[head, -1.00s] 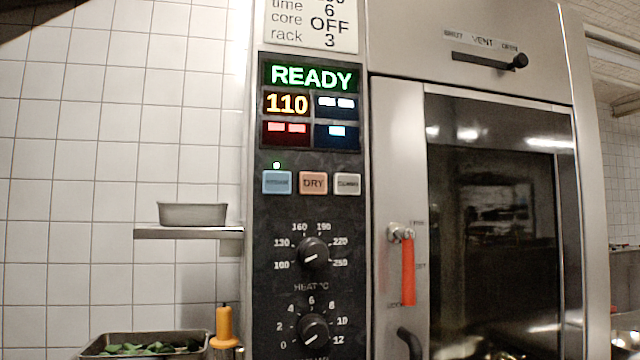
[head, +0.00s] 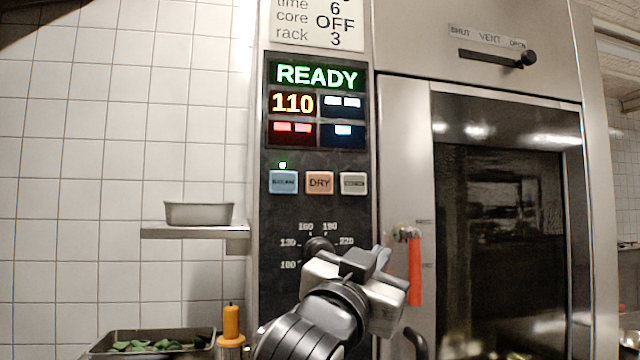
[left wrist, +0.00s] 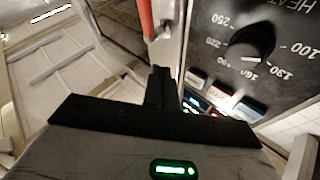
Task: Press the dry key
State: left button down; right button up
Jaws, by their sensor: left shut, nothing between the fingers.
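The dry key (head: 319,183) is an orange square key, the middle one of three in a row on the oven's dark control panel. It also shows, upside down, in the left wrist view (left wrist: 221,95). My left gripper (head: 367,261) is shut and empty, in front of the panel, below and right of the dry key in the head view. Its closed fingers show in the left wrist view (left wrist: 161,86). I see no contact with the key. My right gripper is not in view.
A blue key (head: 283,182) with a lit green lamp above it and a pale key (head: 353,183) flank the dry key. The display (head: 317,75) reads READY. The red door handle (head: 415,270) is right of my gripper. A shelf (head: 195,231) holds a metal pan.

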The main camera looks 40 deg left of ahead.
aim_at(321, 187)
pick_arm(q)
jog(key=s+a+r+n+y, duration=0.1)
jog(key=s+r, duration=0.1)
jog(key=r, duration=0.3)
jog(key=s+a+r+n+t+y, duration=0.1)
jog(key=s+r+y, duration=0.1)
jog(key=r, duration=0.3)
jog(key=shift+s+a+r, duration=0.15)
jog(key=shift+s+r, duration=0.05)
jog(key=shift+s, duration=0.65)
jog(key=w+a, duration=0.2)
jog(key=a, duration=0.1)
jog(key=w+a, duration=0.3)
jog(key=shift+w+b, duration=0.1)
jog(key=shift+b, duration=0.3)
jog(key=shift+w+a, duration=0.3)
jog(key=shift+a, duration=0.05)
dwell(0.5)
